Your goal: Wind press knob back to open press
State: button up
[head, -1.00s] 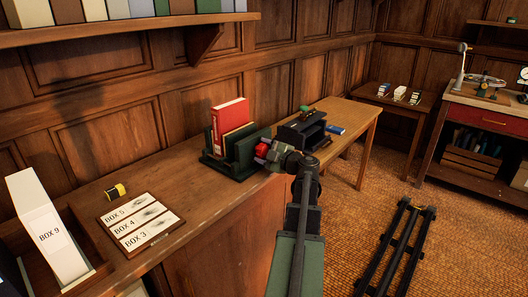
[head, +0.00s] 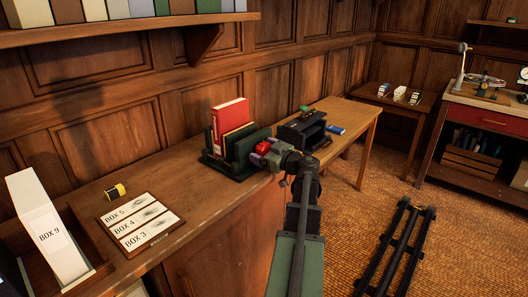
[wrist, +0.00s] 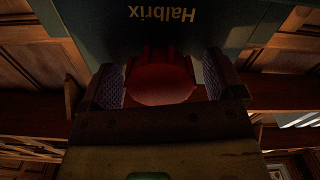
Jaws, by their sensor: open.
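The press (head: 240,153) is dark green and stands on the wooden counter, with a red book (head: 229,117) and a thinner tan book upright in it. The round red knob (head: 263,148) is at the press's right end; in the wrist view the knob (wrist: 158,84) looks large and dark red in front of the press's green plate (wrist: 200,28), which reads "Halbrix" upside down. My gripper (head: 268,151) is at the knob. In the wrist view its grey textured pads stand on both sides of the knob, open, with a dark gap showing at the right.
A black box-like device (head: 302,131) and a blue book (head: 335,130) are on the side table behind my arm. A yellow-black roll (head: 116,191), a tray of box labels (head: 141,222) and a white BOX 9 file (head: 49,235) are at left. The counter between is clear.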

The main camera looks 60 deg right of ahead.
jog(key=m, duration=2)
jog(key=shift+m, duration=0.3)
jog(key=c, duration=0.9)
jog(key=n, duration=2.8)
jog(key=shift+n, duration=1)
